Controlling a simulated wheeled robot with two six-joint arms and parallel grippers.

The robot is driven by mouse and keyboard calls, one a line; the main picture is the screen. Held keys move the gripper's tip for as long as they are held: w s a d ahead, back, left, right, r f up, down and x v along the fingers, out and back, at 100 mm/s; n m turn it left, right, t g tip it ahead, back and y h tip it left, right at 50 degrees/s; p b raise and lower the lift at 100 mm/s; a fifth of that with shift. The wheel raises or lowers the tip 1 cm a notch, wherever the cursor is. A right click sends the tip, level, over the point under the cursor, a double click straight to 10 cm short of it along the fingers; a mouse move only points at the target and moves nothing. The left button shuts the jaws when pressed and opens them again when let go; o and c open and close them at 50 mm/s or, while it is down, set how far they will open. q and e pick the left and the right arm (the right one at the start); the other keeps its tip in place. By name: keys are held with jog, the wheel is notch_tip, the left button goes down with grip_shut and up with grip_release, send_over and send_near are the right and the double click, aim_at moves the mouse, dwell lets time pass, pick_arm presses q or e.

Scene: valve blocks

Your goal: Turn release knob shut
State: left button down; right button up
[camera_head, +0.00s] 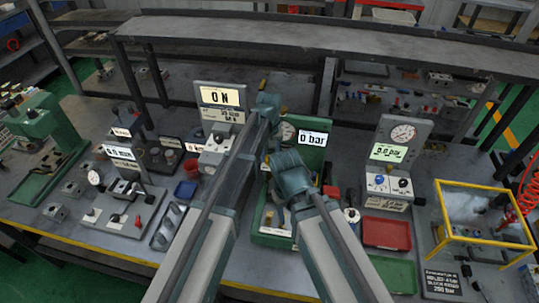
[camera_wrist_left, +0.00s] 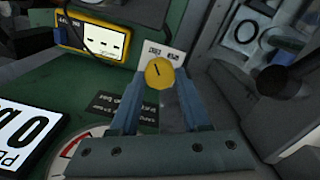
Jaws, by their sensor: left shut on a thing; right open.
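A round yellow knob (camera_wrist_left: 159,73) with a dark line on its face is in the left wrist view. My left gripper (camera_wrist_left: 160,82) is shut on it, one finger on each side. The knob is on a green station beside a small white label (camera_wrist_left: 163,54). In the head view the green station (camera_head: 314,153) has a display reading 0 bar (camera_head: 313,138); the knob is hidden there behind my arms. My right gripper (camera_head: 275,155) is in front of this station, open, its fingertips hard to make out.
A yellow-framed device (camera_wrist_left: 92,38) is near the knob in the wrist view. In the head view an ON display (camera_head: 220,96) is left of the green station and a gauge block (camera_head: 393,152) is right. A red tray (camera_head: 386,233) and a yellow-framed clear box (camera_head: 480,213) stand further right.

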aim_at(269, 158)
pick_arm(q)
jog(key=shift+c, duration=1.9)
grip_release()
notch_tip(269, 158, up, 14)
jog(key=p, duration=1.3)
jog(key=shift+p, duration=0.4)
jog(key=shift+f, duration=0.15)
